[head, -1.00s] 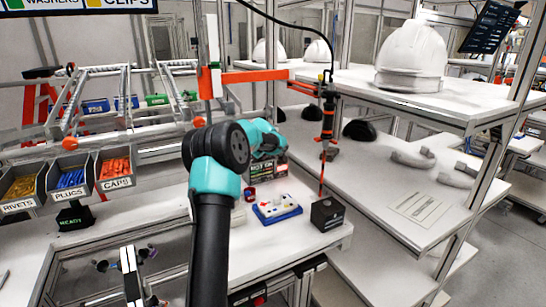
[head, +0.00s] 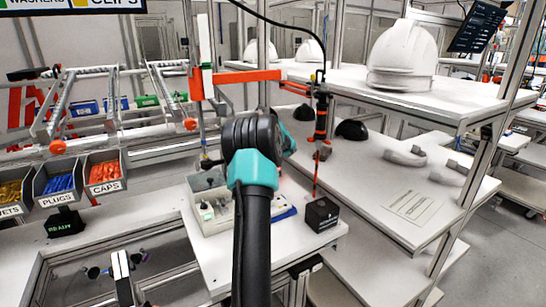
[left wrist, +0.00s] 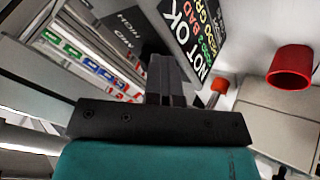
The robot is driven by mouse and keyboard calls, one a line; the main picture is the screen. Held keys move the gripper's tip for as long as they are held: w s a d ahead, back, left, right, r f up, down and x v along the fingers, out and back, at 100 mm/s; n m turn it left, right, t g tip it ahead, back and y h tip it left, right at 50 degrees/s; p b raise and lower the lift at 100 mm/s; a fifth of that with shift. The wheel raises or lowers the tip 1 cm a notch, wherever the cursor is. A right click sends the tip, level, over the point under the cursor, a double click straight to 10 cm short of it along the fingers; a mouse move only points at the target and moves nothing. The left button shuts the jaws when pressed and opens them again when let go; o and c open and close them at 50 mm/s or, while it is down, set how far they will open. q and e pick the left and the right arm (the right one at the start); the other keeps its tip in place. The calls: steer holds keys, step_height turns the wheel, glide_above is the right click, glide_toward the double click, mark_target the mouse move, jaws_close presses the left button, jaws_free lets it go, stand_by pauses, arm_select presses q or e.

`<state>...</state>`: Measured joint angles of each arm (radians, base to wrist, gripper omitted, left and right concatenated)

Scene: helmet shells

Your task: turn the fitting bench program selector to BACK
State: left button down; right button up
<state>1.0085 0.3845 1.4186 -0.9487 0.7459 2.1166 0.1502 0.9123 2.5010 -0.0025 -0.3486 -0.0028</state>
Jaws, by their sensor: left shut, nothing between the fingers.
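I cannot tell which knob is the program selector, and no BACK marking is readable. My left gripper is hidden behind its own arm in the head view. In the left wrist view it (left wrist: 168,75) is shut and empty, in front of a black sign (left wrist: 192,35) reading NOT OK. A red round part (left wrist: 290,68) and a pale box-like surface (left wrist: 278,128) lie to its right. My right gripper is not in view.
A black box (head: 322,214) and a partly hidden blue tray (head: 287,212) are right of my arm. A red-and-black hanging tool (head: 320,125) is behind. Bins of plugs (head: 58,184) and caps (head: 104,172) stand left. White helmets (head: 402,58) sit on the upper shelf.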

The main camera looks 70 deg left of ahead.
arm_select(q)
steer(key=shift+s+a+r, duration=0.1)
steer(key=shift+s+a, duration=0.15)
steer(key=shift+a, duration=0.2)
stand_by(1.1)
steer(key=shift+s, duration=0.1)
steer(key=shift+s+d, duration=0.2)
steer(key=shift+d, duration=0.15)
steer(key=d+r, duration=0.7)
steer(key=d, duration=0.2)
steer(key=shift+w+d+r, duration=0.25)
steer(key=shift+d+r, duration=0.05)
steer(key=shift+r, duration=0.1)
steer(key=c, duration=1.8)
jaws_free()
steer(key=shift+c, duration=0.2)
